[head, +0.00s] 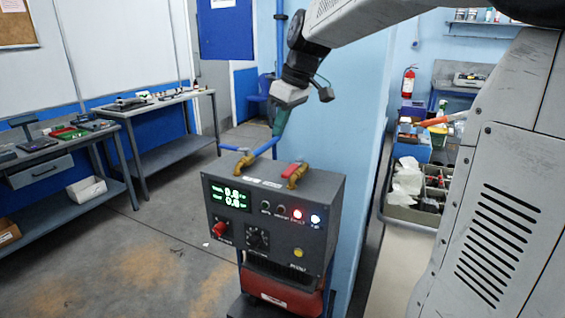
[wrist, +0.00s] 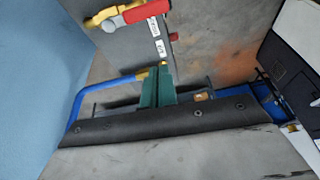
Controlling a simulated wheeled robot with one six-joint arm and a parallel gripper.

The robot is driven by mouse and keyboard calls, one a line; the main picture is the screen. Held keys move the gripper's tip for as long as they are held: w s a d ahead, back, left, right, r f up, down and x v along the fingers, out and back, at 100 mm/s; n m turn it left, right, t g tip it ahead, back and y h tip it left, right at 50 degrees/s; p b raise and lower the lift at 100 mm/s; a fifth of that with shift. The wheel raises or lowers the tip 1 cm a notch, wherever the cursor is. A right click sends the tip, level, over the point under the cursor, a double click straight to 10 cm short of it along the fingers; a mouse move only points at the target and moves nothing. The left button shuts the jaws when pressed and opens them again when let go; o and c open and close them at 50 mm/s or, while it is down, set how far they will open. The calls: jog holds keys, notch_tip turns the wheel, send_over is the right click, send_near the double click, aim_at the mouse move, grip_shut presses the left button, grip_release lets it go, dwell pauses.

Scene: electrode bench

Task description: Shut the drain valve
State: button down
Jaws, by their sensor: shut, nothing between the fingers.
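A grey control box (head: 318,210) stands at the centre of the head view. Two brass valves sit on its top. The left valve (head: 243,164) has a blue bar-like part (head: 264,148) by it, also visible in the wrist view (wrist: 85,93). The right valve (head: 297,174) has a red handle; in the wrist view this handle (wrist: 146,12) is at the top. White labels (wrist: 153,27) lie between the valves, but I cannot read which one is the drain. My gripper (head: 276,132) is shut and empty, its green fingertips (wrist: 158,75) close above the blue part; contact is unclear.
The box front has a lit display (head: 232,195), a red knob (head: 220,228) and lamps. A red case (head: 285,293) is below. A light blue wall (head: 350,120) rises close behind. Workbenches (head: 150,108) stand at left, with open floor between. A grey bin (head: 411,215) with clutter is at right.

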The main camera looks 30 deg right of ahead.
aim_at(293, 168)
jog(key=shift+f+n, duration=0.1)
jog(key=shift+n, duration=0.2)
jog(key=shift+f, duration=0.1)
jog(key=x, duration=1)
jog(key=shift+f, duration=0.1)
jog(key=shift+s+d+r, duration=0.15)
jog(key=shift+s+d, duration=0.25)
jog(key=shift+s, duration=0.2)
jog(key=shift+s+d+r, duration=0.1)
jog(key=shift+s+d, duration=0.35)
jog(key=shift+s, duration=0.15)
jog(key=shift+s+d+f, duration=0.1)
jog(key=shift+s+d, duration=0.2)
jog(key=shift+s, duration=0.15)
jog(key=shift+a, duration=0.1)
